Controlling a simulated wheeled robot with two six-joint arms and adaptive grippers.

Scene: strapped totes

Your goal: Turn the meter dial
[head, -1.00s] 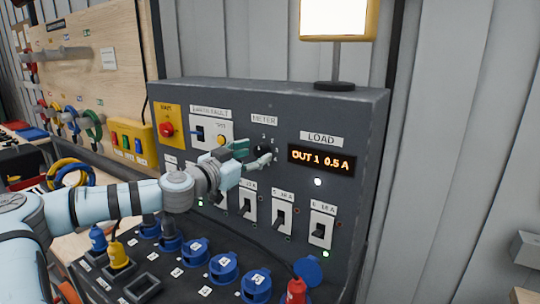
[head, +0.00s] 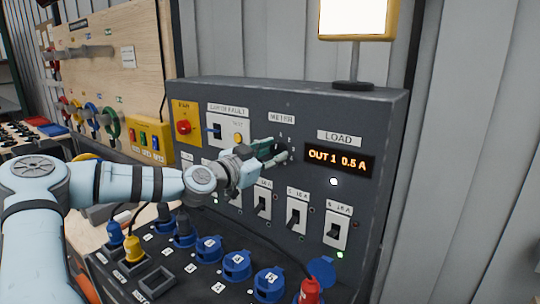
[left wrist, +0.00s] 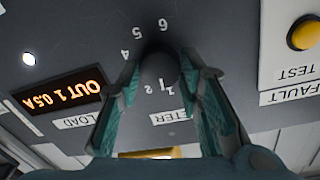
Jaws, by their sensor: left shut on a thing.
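The meter dial (left wrist: 158,68) is a dark round knob on the grey panel, ringed by numbers from 1 to 6 in the left wrist view. My left gripper (head: 276,150) is at the dial under the METER label (head: 281,118). Its green fingers (left wrist: 160,85) are shut on the knob, one on each side. In the head view the fingers mostly hide the dial. The LOAD display (head: 339,160) reads "OUT 1 0.5 A" in orange. My right gripper does not show.
Left of the dial are the earth fault switch (head: 217,131), a yellow test button (head: 238,139) and a red stop knob (head: 183,127). Below are several breaker switches (head: 297,212) and blue sockets (head: 236,265). A lamp (head: 357,22) stands on top of the panel.

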